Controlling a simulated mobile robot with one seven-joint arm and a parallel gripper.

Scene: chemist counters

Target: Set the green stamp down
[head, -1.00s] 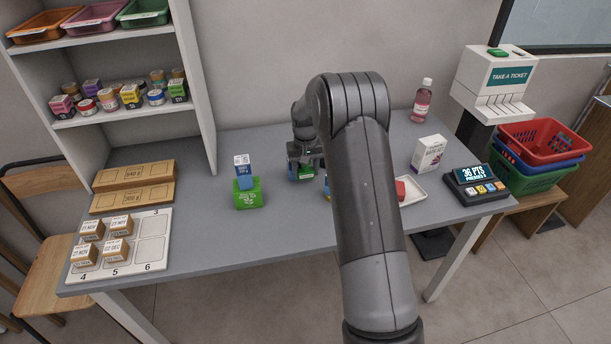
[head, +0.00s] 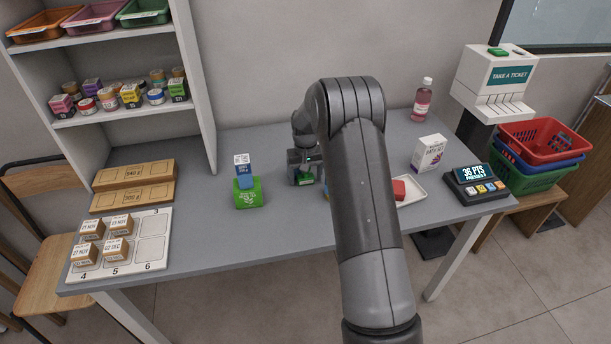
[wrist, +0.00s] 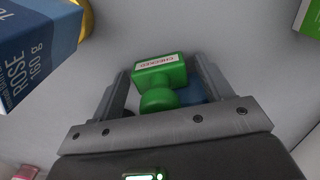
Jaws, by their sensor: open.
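The green stamp (wrist: 160,75), with a round knob and a white label reading CHECKED, shows in the wrist view between the two fingers of my gripper (wrist: 160,88). The fingers are apart on either side of it, and a gap shows on the right. A blue thing (wrist: 192,93) sits beside and partly behind the stamp; what it is cannot be told. In the head view my gripper (head: 304,177) is low at the middle of the counter, just right of the green box. There it hides most of the stamp.
A blue box marked ROSE (wrist: 35,45) is close in the wrist view. A white tray (head: 415,195), carton (head: 429,153) and pink bottle (head: 422,104) stand right. The front middle is clear.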

